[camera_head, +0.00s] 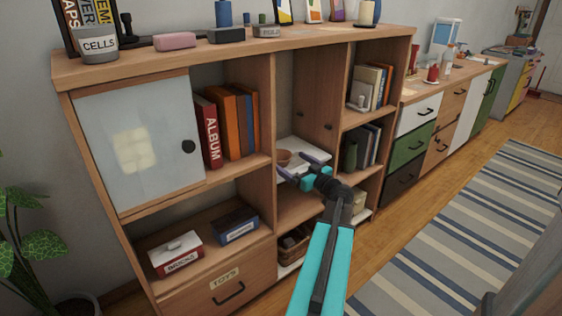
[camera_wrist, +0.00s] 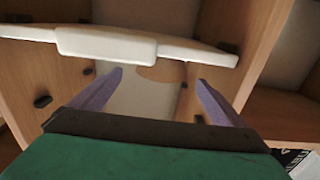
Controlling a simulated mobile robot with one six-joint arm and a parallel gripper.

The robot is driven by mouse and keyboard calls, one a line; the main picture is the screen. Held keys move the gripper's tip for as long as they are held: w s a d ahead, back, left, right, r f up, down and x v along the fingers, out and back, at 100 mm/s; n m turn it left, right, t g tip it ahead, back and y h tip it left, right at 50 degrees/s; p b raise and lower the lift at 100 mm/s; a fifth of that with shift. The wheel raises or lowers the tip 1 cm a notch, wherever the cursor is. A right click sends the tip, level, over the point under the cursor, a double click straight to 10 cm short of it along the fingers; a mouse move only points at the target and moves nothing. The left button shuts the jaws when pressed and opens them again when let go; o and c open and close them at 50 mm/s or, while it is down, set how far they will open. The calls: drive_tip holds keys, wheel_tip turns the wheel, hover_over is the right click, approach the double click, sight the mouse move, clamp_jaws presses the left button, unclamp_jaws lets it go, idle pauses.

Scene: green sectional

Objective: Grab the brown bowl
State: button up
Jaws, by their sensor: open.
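The small brown bowl (camera_head: 284,157) rests on a white surface (camera_head: 303,147) in the middle column of the wooden shelf unit. My gripper (camera_head: 292,165) is open, with its two purple fingers just in front of the bowl, and nothing shows between them. In the head view the fingers overlap the bowl's area, so its exact distance is hard to tell. In the wrist view the gripper (camera_wrist: 160,85) is open, and a brown rounded patch (camera_wrist: 163,73), likely the bowl, shows between and beyond the fingertips.
Wooden side panels (camera_wrist: 60,75) flank the narrow compartment. Books (camera_head: 232,125) stand in the left cubby and more books (camera_head: 370,85) at right. A red box (camera_head: 176,255) and blue box (camera_head: 236,226) sit lower left. The striped rug (camera_head: 450,240) is clear.

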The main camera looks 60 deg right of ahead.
sight(280, 155)
drive_tip(key=shift+x, duration=0.8)
drive_tip(key=shift+x, duration=2.6)
drive_tip(key=shift+a+f, duration=0.1)
drive_tip(key=shift+a, duration=0.05)
drive_tip(key=c, duration=1.1)
